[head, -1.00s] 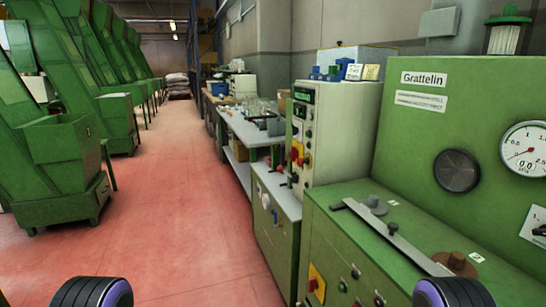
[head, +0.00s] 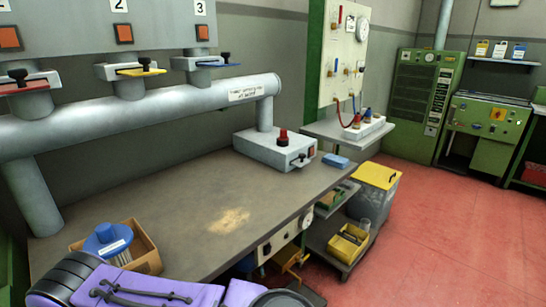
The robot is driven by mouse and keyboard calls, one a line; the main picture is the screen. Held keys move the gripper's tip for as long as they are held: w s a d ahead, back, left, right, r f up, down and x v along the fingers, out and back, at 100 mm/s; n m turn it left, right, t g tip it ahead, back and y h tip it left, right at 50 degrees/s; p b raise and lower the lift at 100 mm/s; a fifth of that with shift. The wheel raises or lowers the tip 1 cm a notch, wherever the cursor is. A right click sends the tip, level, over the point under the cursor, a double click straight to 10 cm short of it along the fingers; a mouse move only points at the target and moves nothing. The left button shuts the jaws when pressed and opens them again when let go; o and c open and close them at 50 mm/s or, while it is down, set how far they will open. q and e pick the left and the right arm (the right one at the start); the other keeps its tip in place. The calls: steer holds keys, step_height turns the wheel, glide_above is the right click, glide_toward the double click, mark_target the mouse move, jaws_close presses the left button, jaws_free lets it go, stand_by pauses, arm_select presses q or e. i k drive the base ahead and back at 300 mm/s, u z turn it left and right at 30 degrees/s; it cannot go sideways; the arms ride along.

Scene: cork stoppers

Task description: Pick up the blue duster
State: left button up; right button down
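A small flat blue item (head: 335,160), which may be the blue duster, lies at the far right end of the grey workbench (head: 185,205), beside a grey box with a red knob. A blue round-topped item (head: 107,236) with a pale label stands in an open cardboard box (head: 146,257) at the bench's near left. I cannot tell for certain which one is the duster. A purple arm link of mine crosses the bottom left, close to the cardboard box. Neither of my grippers shows.
A thick grey pipe (head: 140,115) with several coloured slide valves runs above the bench. The grey box (head: 272,150) stands at its back right. A yellow-lidded bin (head: 376,178) and a low cart with a yellow tray (head: 348,245) stand right of the bench. Red floor (head: 450,230) lies open at right.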

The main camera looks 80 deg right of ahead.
mark_target(339, 162)
steer(key=z, duration=3.2)
